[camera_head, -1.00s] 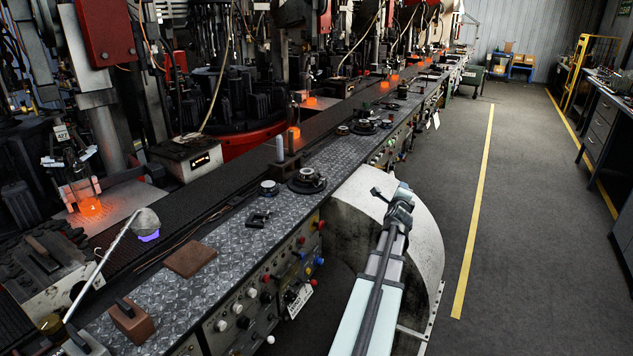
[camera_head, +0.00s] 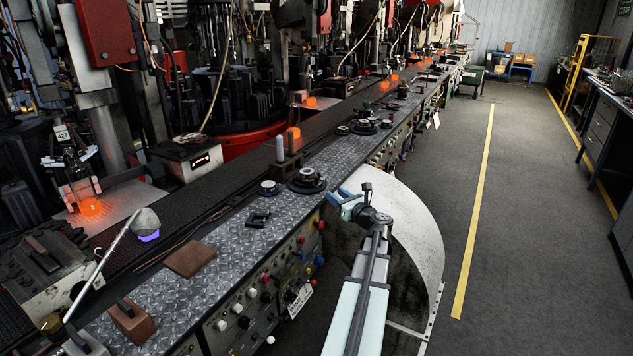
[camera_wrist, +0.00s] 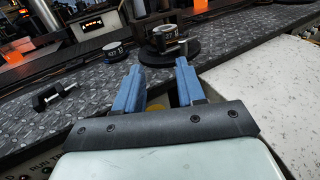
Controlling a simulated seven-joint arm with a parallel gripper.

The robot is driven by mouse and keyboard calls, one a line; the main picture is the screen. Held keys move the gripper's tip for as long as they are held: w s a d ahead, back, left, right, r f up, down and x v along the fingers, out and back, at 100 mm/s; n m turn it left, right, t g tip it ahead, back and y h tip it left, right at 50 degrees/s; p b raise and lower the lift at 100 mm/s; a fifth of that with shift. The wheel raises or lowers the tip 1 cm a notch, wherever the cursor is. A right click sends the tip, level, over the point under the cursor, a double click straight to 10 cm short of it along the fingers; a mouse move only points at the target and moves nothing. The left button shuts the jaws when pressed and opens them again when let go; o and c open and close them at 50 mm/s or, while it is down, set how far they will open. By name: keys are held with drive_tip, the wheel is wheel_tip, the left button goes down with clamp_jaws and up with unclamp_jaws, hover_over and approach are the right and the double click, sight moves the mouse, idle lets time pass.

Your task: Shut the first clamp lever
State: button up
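My gripper (camera_head: 342,203) is above the bench's right edge in the head view, pointing left and empty. In the wrist view its two blue fingers (camera_wrist: 160,68) stand wide apart with nothing between them. A round black fixture (camera_head: 307,181) lies on the metal plate beyond the fingertips. It also shows in the wrist view (camera_wrist: 170,44), with a labelled cup and a short bar on it. A small black clamp-like part (camera_head: 258,219) lies nearer on the plate, and left in the wrist view (camera_wrist: 52,95). I cannot tell which part is the first clamp lever.
The patterned metal bench top (camera_head: 225,235) runs along the machines. A curved white guard (camera_head: 415,225) stands below my arm. The floor to the right is clear.

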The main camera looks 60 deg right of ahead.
sight(316, 185)
drive_tip(key=x, duration=1.3)
clamp_jaws()
